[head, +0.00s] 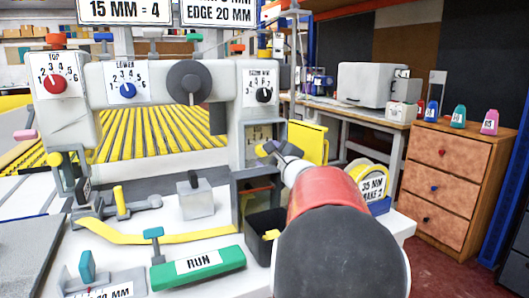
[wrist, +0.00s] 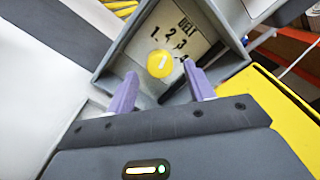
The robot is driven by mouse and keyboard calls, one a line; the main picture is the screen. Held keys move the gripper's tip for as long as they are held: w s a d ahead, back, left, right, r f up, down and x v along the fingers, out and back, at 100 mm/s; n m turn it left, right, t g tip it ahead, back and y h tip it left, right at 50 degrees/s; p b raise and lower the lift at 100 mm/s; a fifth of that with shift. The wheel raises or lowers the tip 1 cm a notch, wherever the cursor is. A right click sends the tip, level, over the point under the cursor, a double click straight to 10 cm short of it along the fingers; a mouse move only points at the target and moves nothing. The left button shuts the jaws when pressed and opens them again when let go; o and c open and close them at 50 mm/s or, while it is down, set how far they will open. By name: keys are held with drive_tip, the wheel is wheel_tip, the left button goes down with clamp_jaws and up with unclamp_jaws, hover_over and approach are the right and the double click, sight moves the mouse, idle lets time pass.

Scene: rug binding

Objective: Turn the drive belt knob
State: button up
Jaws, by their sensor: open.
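The drive belt knob (wrist: 159,64) is a round yellow knob with a pale mark. It sits on a beige plate (wrist: 193,22) lettered "BELT" with numbers, inside a grey frame. In the wrist view my gripper (wrist: 160,70) is open, with its two purple fingers either side of the knob in the picture. I cannot tell whether they touch it or how far off it is. In the head view my gripper (head: 268,149) is at the machine's right side, in front of the frame. The knob cannot be made out there.
A yellow cover (head: 307,141) stands close to the right of my gripper. A black bin (head: 263,243) and a tape roll in a blue holder (head: 374,180) are below and right. Other knobs, red (head: 55,84), blue (head: 127,91) and black (head: 264,95), sit on the machine.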

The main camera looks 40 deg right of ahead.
sight(261, 150)
drive_tip(key=shift+x, duration=1.35)
drive_tip(key=shift+c, duration=0.4)
drive_tip(key=c, duration=0.9)
drive_tip(key=m+b, duration=0.1)
drive_tip(key=m, duration=0.2)
drive_tip(key=shift+a, duration=0.1)
drive_tip(key=shift+m, duration=1.9)
